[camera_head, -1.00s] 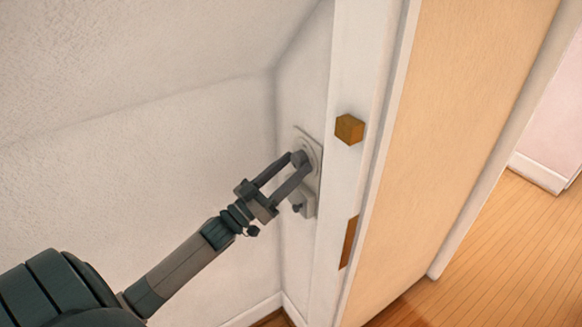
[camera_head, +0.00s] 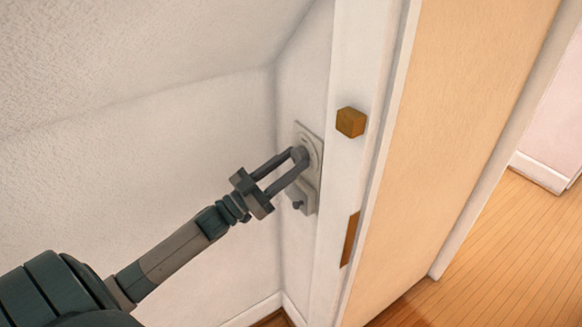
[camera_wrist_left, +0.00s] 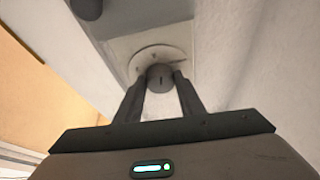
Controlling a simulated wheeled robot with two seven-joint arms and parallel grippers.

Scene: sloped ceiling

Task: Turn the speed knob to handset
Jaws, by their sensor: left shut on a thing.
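A pale wall plate (camera_head: 312,142) is fixed to the narrow wall beside the door frame. A grey round knob stands out from a pale dial on it; the knob (camera_wrist_left: 160,78) shows best in the left wrist view, with a short dark mark on its face. My left gripper (camera_head: 299,156) has its fingertips on either side of this knob and is shut on it. The gripper also shows in the left wrist view (camera_wrist_left: 159,82). Any lettering on the dial is too small to read. A smaller dark knob (camera_head: 297,205) sits lower on the plate. My right gripper is out of view.
A white door frame (camera_head: 355,65) stands just right of the plate, with a brass-coloured block (camera_head: 351,122) and a brown plate (camera_head: 349,240) on it. A tan door (camera_head: 460,110) and open wooden floor (camera_head: 505,250) lie further right. A sloped ceiling (camera_head: 130,50) is above left.

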